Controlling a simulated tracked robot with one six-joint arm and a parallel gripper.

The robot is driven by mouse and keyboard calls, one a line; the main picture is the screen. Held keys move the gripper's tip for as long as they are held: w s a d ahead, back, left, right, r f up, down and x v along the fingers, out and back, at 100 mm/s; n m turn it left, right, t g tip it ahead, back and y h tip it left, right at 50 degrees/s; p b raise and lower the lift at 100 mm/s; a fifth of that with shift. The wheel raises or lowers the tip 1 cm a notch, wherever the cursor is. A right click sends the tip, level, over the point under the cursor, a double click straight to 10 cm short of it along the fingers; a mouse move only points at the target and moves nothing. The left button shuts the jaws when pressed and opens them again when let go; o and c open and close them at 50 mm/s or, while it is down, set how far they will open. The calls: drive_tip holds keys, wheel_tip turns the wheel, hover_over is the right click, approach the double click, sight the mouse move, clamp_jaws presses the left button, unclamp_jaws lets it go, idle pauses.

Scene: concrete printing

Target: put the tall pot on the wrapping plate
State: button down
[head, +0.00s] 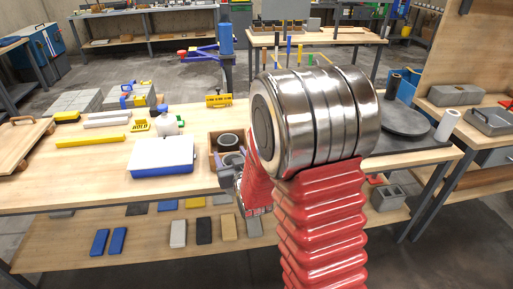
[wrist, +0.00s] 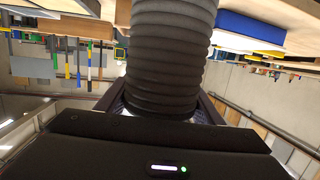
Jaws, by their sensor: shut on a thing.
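The tall pot (wrist: 168,50) is a grey, ribbed, round-walled piece that fills the upper middle of the wrist view. My gripper (wrist: 163,104) is shut on it, with a dark jaw at each side of its near end. The pot's far end runs out of the top of the picture. In the head view my red and metal arm hides most of the gripper, and I cannot make out the held pot clearly. The wrapping plate appears to be the dark round disc (head: 408,124) on the bench at right, behind my arm, apart from the gripper.
A wooden crate (head: 214,160) with grey round pieces stands close to my gripper.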

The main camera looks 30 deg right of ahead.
drive_tip(key=a+n+y, duration=0.1)
drive_tip(key=a+y, duration=0.1)
drive_tip(key=a, duration=0.8)
drive_tip(key=shift+s+n, duration=0.3)
